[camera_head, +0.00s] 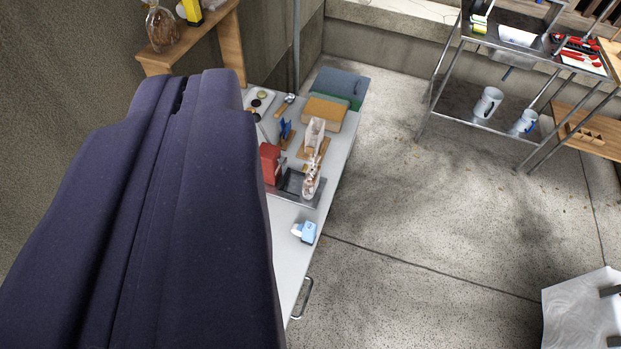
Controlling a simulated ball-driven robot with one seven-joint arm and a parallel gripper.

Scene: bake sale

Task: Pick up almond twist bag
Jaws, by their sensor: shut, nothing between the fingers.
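A clear bag with brown, pale-streaked contents (312,177) stands on the white counter (283,250), by the right end of a dark tray. It looks like a bag of twists, but I can read no label. A paler bag (315,132) stands just behind it. Another clear bag with brown contents (161,28) sits on a wooden shelf at the top left. I cannot tell for sure which is the almond twist bag. My gripper is not in view.
A large dark purple shape covers the left and hides part of the counter. A red box (270,164) and a light-blue item (305,231) are on the counter. A metal rack (462,108) with mugs stands at the upper right. The concrete floor between is clear.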

